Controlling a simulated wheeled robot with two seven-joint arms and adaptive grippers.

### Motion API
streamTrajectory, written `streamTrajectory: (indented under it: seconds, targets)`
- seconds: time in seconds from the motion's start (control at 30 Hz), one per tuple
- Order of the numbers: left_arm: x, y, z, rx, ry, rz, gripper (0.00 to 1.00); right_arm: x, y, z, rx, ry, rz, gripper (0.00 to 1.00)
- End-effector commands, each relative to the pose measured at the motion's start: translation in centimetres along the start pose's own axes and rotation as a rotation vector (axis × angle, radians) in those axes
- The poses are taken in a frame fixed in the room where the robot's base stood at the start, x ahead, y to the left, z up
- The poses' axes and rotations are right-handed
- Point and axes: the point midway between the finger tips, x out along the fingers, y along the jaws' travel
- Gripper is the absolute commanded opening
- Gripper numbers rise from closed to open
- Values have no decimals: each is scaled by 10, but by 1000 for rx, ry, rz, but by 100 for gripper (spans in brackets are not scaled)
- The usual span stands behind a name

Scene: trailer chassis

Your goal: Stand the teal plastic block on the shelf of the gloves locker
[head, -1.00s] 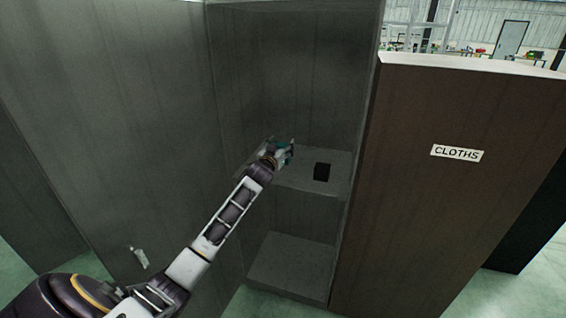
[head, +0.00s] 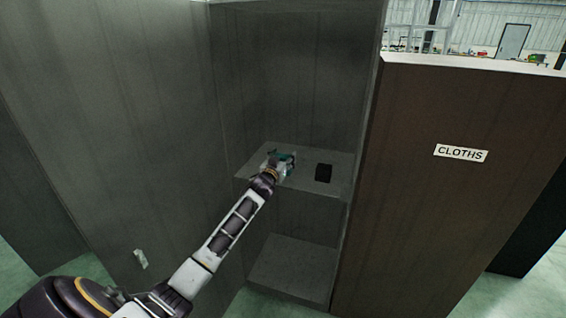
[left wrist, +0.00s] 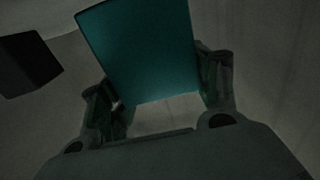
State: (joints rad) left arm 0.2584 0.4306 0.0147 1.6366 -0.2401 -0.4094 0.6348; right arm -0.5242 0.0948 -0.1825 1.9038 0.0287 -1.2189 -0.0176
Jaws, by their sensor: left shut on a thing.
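My left gripper (head: 279,163) is inside the open grey locker, at the left part of its upper shelf (head: 305,161). It is shut on the teal plastic block (head: 285,155), which is mostly hidden by the gripper in the head view. In the left wrist view the block (left wrist: 141,50) shows as a large teal face between the two fingers (left wrist: 162,98), slightly tilted in the picture. I cannot tell whether its underside touches the shelf. No gloves label shows. My right gripper is not in view.
A small black block (head: 324,172) stands on the same shelf, right of my left gripper; it also shows in the left wrist view (left wrist: 27,66). The lower compartment (head: 292,268) is empty. A brown panel labelled CLOTHS (head: 461,153) stands to the right.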

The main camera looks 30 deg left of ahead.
Motion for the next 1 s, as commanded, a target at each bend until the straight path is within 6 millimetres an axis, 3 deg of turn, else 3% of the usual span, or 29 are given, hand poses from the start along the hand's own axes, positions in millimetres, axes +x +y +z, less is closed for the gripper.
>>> streamTrajectory:
  seconds: [0.2,0.67,0.7,0.83,1.0]
  targets:
    - [0,0,12,0,2,1,33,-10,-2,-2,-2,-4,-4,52]
    - [0,0,16,0,2,0,33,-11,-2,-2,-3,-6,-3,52]
    - [0,0,16,1,0,0,67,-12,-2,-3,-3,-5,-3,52]
    - [0,0,16,1,0,0,83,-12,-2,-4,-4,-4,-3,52]
    - [0,0,16,1,1,0,83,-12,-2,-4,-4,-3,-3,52]
